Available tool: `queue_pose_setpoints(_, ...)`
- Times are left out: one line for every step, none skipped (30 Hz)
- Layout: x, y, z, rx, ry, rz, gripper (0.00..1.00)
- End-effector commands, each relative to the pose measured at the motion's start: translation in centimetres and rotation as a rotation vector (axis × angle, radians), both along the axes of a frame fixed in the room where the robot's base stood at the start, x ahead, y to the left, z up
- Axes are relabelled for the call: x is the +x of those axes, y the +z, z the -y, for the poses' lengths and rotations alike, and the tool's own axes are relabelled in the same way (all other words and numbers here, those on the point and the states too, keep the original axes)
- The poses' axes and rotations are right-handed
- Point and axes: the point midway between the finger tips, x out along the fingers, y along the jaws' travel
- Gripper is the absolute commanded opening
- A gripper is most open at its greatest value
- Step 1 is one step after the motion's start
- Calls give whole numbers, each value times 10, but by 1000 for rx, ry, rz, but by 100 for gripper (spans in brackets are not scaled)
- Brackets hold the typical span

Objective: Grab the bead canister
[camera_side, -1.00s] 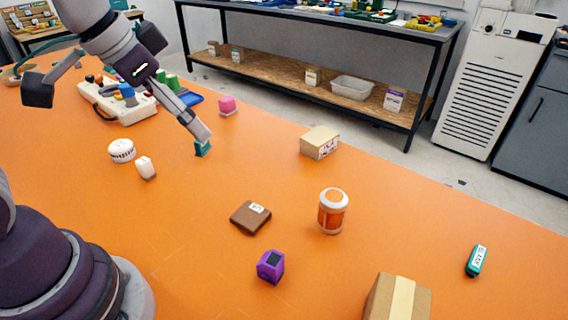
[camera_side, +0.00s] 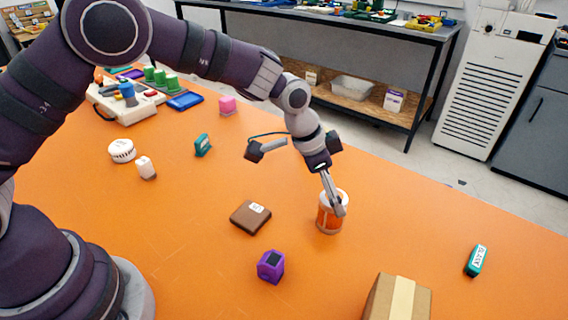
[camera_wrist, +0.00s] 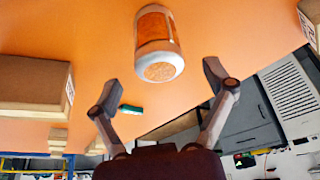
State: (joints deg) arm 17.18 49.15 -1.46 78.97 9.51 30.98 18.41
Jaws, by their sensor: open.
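The bead canister (camera_side: 329,219) is an orange, see-through cylinder with a white lid, standing upright on the orange table. My gripper (camera_side: 337,207) is pointed down at it in the side view, with the fingers overlapping its upper part. In the wrist view the canister (camera_wrist: 156,40) shows at top centre, its lid end towards me. My open fingers (camera_wrist: 162,82) are spread to either side below it in that picture, with nothing between the tips. I cannot tell whether a finger touches it.
A brown flat box (camera_side: 250,217) and a purple block (camera_side: 271,266) lie left of the canister. A taped cardboard box (camera_side: 398,299) stands at the front. A teal item (camera_side: 477,261) lies at the right. Bare table surrounds the canister.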

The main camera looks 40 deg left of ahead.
Motion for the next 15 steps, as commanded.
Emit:
queue_pose_setpoints(2,-8,2,1,0,-2,82)
queue_pose_setpoints(3,-11,3,1,0,-1,82)
queue_pose_setpoints(4,-15,4,1,0,-1,82)
queue_pose_setpoints(5,-16,5,0,0,0,82)
queue_pose_setpoints(5,-18,5,1,0,-1,82)
queue_pose_setpoints(5,-18,5,1,0,-1,82)
queue_pose_setpoints(5,-18,5,0,0,0,82)
queue_pose_setpoints(5,-18,5,1,0,1,82)
queue_pose_setpoints(5,-18,5,1,0,1,82)
queue_pose_setpoints(5,-18,5,0,1,0,82)
queue_pose_setpoints(5,-18,5,0,1,0,82)
queue_pose_setpoints(5,-18,5,0,1,0,77)
queue_pose_setpoints(5,-17,5,0,1,0,73)
queue_pose_setpoints(5,-17,5,0,1,0,69)
queue_pose_setpoints(5,-17,5,0,1,0,64)
